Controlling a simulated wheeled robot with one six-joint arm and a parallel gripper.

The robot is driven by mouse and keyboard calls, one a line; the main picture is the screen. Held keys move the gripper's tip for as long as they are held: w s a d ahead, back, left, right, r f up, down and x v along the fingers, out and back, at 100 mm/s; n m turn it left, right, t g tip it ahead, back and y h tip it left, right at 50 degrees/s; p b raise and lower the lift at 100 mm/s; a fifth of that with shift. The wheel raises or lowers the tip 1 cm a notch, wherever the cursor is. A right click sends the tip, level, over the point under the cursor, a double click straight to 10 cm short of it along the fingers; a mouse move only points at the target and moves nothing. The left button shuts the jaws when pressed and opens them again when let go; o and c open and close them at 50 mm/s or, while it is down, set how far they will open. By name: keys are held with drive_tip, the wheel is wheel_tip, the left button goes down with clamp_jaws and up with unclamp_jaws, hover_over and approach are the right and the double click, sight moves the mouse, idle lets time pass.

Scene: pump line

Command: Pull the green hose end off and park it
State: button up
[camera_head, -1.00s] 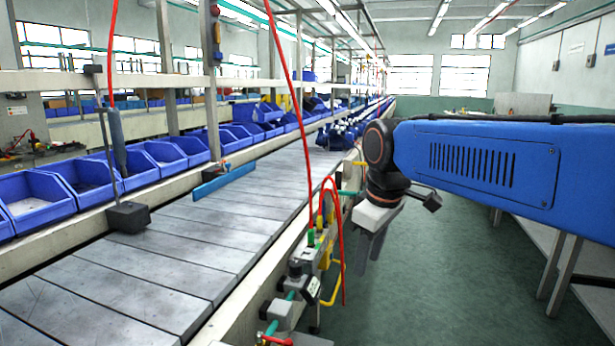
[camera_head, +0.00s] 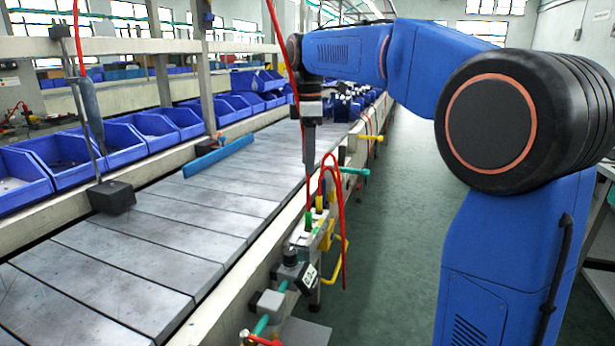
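The green hose end (camera_head: 308,221) sits upright on the pump fittings at the side of the line, with a red hose rising from it. Beside it are a yellow hose end (camera_head: 319,204) and a third, darker end, joined to looping red hoses (camera_head: 331,165). My gripper (camera_head: 309,168) points down above and behind the green end in the picture, apart from it, over the line's right edge. Its fingers overlap from this angle, so their gap is hidden. Nothing is visibly held. I cannot make out a parking place for certain.
A grey valve body with a white label (camera_head: 309,274) and yellow handles (camera_head: 334,272) stand close below the hose ends. The slatted conveyor (camera_head: 200,215) carries a dark block with a rod (camera_head: 111,197) and a blue bar (camera_head: 218,157). The floor (camera_head: 393,220) at right is clear.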

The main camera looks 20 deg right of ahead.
sight(308, 211)
wheel_tip(308, 211, down, 17)
drive_tip(key=shift+f, duration=0.1)
idle(0.6)
clamp_jaws()
